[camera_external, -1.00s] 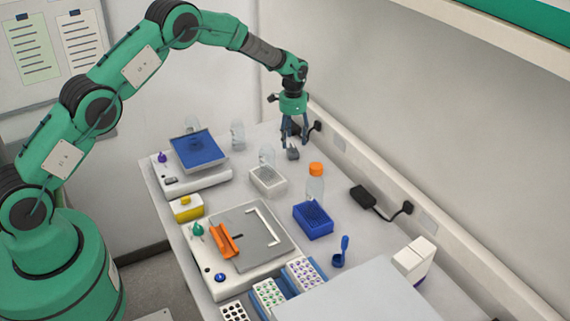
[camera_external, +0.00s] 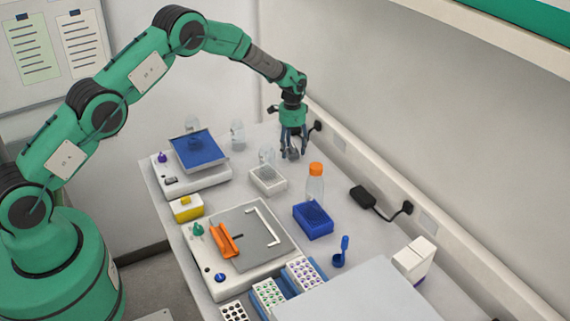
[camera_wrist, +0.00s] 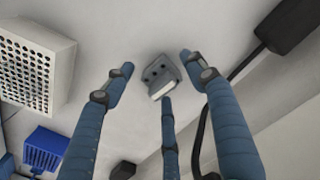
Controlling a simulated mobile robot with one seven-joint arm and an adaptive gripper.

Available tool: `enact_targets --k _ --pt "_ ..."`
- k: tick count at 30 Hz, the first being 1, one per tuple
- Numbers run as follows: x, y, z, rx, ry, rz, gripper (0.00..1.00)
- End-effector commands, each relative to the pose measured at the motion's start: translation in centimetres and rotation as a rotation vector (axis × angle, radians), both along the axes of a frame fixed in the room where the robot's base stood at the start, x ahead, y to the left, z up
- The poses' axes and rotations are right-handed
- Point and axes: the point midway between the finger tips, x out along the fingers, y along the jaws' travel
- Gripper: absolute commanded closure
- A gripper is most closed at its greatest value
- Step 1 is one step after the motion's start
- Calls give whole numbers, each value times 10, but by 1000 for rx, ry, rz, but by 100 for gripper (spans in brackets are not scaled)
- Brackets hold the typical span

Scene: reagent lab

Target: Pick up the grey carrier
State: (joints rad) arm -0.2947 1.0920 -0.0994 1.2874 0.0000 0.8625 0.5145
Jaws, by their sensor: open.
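The grey carrier (camera_wrist: 160,73) is a small grey block with dark holes and a pale front face. In the wrist view it lies on the bench between my spread fingers. It also shows in the external view (camera_external: 292,154), partly hidden by the fingers. My gripper (camera_external: 291,150) points down over it near the back wall. Its blue fingers (camera_wrist: 158,80) are open around the carrier, with a gap on the left and right sides. I cannot tell whether the lower finger touches it.
A white perforated rack (camera_external: 267,180) stands left of the carrier. A blue rack (camera_external: 313,221) and an orange-capped bottle (camera_external: 315,184) stand nearer. A black adapter (camera_external: 362,197) and its cable lie by the wall. Clear bottles (camera_external: 238,136) stand to the left.

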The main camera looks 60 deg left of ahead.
Motion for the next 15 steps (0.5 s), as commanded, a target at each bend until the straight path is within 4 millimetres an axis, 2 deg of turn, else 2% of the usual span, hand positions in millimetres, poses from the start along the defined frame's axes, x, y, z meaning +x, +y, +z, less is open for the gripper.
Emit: enact_targets --k 4,15 --pt "0 0 -7 0 0 0 44" --pt "0 0 -7 0 -1 0 44"
